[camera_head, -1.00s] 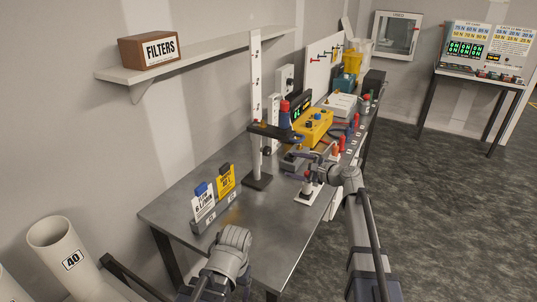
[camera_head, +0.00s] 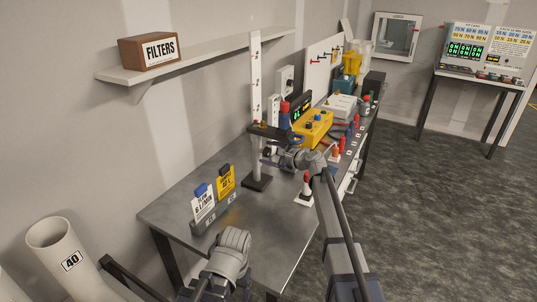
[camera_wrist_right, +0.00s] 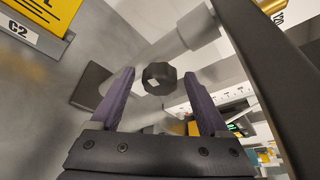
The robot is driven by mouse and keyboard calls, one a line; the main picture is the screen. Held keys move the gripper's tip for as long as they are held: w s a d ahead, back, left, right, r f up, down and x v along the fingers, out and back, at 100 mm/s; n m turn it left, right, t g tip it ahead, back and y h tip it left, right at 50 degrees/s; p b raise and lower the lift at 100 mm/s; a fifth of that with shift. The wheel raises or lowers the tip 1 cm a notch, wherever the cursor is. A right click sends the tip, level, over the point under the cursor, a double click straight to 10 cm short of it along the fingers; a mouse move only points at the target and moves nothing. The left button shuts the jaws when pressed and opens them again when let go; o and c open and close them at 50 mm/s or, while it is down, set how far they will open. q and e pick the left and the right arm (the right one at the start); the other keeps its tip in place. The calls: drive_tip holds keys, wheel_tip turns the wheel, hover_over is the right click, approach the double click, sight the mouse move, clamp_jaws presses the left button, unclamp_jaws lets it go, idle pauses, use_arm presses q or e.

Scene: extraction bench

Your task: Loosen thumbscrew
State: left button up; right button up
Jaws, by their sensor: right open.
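A dark faceted knob, which looks like the thumbscrew (camera_wrist_right: 160,78), shows in the right wrist view between and just beyond my purple fingertips. My right gripper (camera_wrist_right: 166,85) is open around the line to it, and I see no clear contact. In the head view my right gripper (camera_head: 272,154) is beside the white upright post (camera_head: 256,85), just below its dark clamp arm (camera_head: 270,131). The knob is not clear there. The post stands on a dark square base (camera_head: 257,183). Of my left arm only the grey wrist shows at the bottom; its fingers are not visible.
A rack with white and yellow cards (camera_head: 212,215) stands on the metal bench (camera_head: 180,205). A yellow box (camera_head: 314,129) lies behind the gripper. A red-topped piece on a white base (camera_head: 305,192) stands near the right edge. The bench front is clear.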

drive_tip(key=shift+c, duration=0.4)
clamp_jaws()
idle(0.4)
